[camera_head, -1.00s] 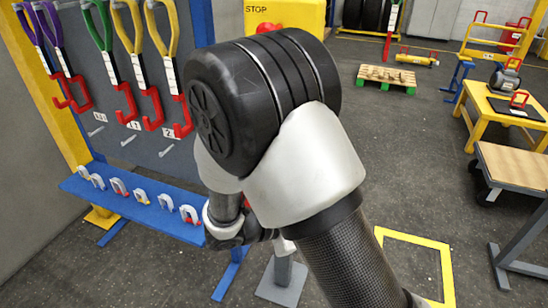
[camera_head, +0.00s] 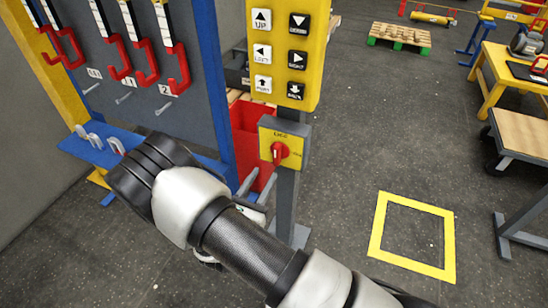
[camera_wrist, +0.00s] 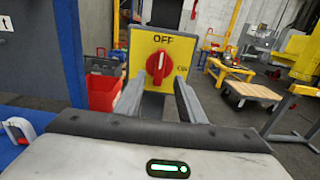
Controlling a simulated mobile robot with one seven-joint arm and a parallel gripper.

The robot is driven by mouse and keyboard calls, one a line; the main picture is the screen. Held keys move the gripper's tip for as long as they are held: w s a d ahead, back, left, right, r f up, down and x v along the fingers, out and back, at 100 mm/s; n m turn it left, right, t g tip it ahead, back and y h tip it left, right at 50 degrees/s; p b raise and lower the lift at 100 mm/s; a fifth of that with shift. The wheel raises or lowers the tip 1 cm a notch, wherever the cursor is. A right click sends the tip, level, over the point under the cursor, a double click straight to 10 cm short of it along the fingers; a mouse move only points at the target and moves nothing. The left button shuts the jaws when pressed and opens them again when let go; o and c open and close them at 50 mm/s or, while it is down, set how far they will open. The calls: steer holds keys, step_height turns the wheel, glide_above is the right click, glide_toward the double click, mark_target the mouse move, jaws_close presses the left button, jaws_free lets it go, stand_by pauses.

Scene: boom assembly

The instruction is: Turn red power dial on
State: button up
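The red power dial (camera_head: 280,153) sits on a yellow box (camera_head: 296,136) on a grey post, below the yellow button panel. In the wrist view the dial (camera_wrist: 159,67) is near the centre, under the word OFF, with a smaller label at its right. Its light pointer mark stands nearly upright, towards OFF. My gripper (camera_wrist: 158,84) is open and empty. Its two grey fingers point at the box and show on either side of the dial's lower part. In the head view the fingers are partly hidden behind my arm, just left of and below the box. I see no contact with the dial.
The yellow panel (camera_head: 285,50) with arrow buttons is above the dial. A red bin (camera_head: 247,135) stands behind the post. A blue-framed tool board (camera_head: 150,60) with hooks is at the left. A yellow floor square (camera_head: 449,240) lies at the right on open floor.

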mark_target(275, 156)
steer(key=x, duration=0.9)
steer(key=shift+w+d, duration=0.1)
steer(key=shift+w, duration=0.1)
jaws_close()
